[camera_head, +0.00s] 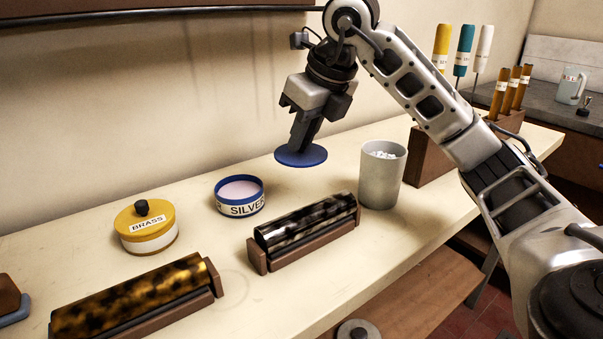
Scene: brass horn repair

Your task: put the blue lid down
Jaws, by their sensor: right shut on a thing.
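The blue lid (300,158) is a flat round disc under my right gripper (302,145). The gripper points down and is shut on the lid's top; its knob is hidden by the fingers. The lid is at the back of the cream bench, right of the silver tin. I cannot tell whether it touches the bench or hangs just above it. The round tin marked SILVER (240,197) has a blue rim and stands open with pale contents. My left gripper does not show.
Tarnished tubes in brown cradles (305,222) (135,300) lie in front. A grey cup (382,178) with white contents stands close right of the lid. A brown tool rack (430,158) is farther right. Bare bench (210,180) lies behind the tins.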

